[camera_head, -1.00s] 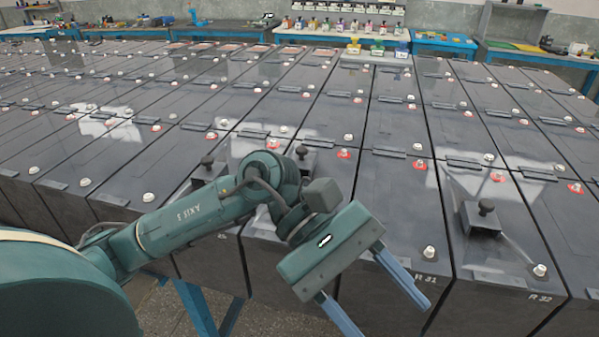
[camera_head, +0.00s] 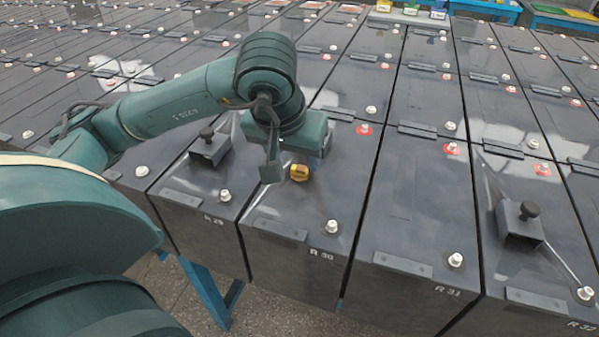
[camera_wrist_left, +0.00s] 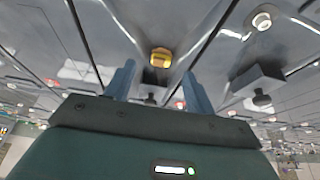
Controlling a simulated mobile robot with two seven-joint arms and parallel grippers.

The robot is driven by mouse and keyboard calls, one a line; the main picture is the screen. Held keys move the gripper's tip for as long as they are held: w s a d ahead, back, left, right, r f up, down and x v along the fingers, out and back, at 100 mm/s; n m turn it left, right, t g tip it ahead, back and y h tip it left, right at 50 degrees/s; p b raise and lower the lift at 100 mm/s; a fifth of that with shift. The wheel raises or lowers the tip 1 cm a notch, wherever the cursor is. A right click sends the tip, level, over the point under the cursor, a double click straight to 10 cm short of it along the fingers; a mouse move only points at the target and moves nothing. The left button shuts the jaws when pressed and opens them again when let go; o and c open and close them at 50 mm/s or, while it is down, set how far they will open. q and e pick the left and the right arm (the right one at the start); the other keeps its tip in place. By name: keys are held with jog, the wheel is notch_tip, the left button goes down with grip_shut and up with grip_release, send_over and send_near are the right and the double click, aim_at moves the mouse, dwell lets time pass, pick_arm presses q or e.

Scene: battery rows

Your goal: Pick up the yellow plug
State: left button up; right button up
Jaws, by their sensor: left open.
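The yellow plug (camera_head: 299,172) is on top of the battery marked R 30 (camera_head: 300,208), just in front of my left gripper (camera_head: 308,155). In the head view the gripper's body hides most of its blue fingers. In the left wrist view the yellow plug (camera_wrist_left: 160,58) shows between and just beyond the two fingertips of the open gripper (camera_wrist_left: 158,72). The fingers look apart from the plug, with nothing held. My right gripper is in neither view.
Dark caps on blocks stand on battery R 29 (camera_head: 208,146) and on battery R 32 (camera_head: 520,222). Pale terminals (camera_head: 332,226) and red-ringed ones (camera_head: 364,129) rise from the battery tops. The top of battery R 31 (camera_head: 410,200) is mostly clear.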

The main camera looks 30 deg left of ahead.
aim_at(298, 170)
pick_arm(q)
jog(key=shift+a+p+x, duration=0.1)
jog(key=shift+p+x, duration=0.15)
jog(key=shift+x, duration=1.25)
jog(key=shift+a+p+x, duration=0.15)
jog(key=shift+p+x, duration=0.1)
jog(key=shift+x, duration=1.3)
jog(key=shift+w+r, duration=0.15)
jog(key=shift+c, duration=0.5)
jog(key=c, duration=0.9)
